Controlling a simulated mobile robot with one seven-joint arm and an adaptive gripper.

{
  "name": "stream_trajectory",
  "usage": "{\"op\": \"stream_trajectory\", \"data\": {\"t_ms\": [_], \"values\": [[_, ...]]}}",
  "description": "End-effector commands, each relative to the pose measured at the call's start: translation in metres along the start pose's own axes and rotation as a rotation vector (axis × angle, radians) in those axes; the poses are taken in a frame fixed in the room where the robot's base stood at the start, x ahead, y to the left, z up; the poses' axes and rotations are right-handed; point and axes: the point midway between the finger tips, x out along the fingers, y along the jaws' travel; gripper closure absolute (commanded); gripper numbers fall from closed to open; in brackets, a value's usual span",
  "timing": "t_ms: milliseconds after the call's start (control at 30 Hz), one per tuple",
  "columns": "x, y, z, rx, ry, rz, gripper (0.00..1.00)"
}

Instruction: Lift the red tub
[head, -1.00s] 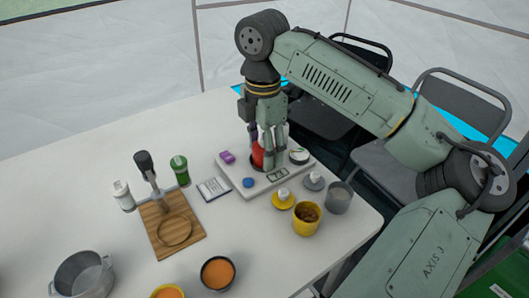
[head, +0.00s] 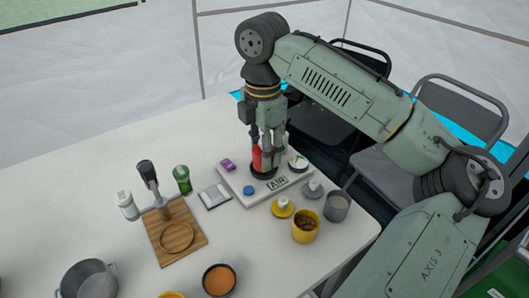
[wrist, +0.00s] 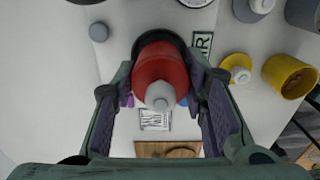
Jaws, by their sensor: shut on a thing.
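The red tub (head: 257,159) is between the fingers of my gripper (head: 267,162), over the white board marked AIR (head: 242,202). In the wrist view the red tub (wrist: 160,68) is rounded, with a grey nozzle-like top facing the camera. The fingers of my gripper (wrist: 160,62) are shut on it from both sides. A round black dish (head: 263,174) is beneath the tub on the board. The fingers partly hide the tub in the head view, and I cannot tell clearly whether its underside is clear of the dish.
A yellow pot (head: 305,229) and grey pot (head: 337,207) stand to the right.

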Motion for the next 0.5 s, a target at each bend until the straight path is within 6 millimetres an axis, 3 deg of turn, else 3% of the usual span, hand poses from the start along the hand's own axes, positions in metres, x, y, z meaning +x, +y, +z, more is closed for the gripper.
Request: {"op": "stream_trajectory", "data": {"t_ms": [33,500], "values": [[-0.012,0.000,0.000,-0.001,0.001,0.000,0.79],[-0.058,0.000,-0.001,-0.002,0.002,0.001,0.79]]}}
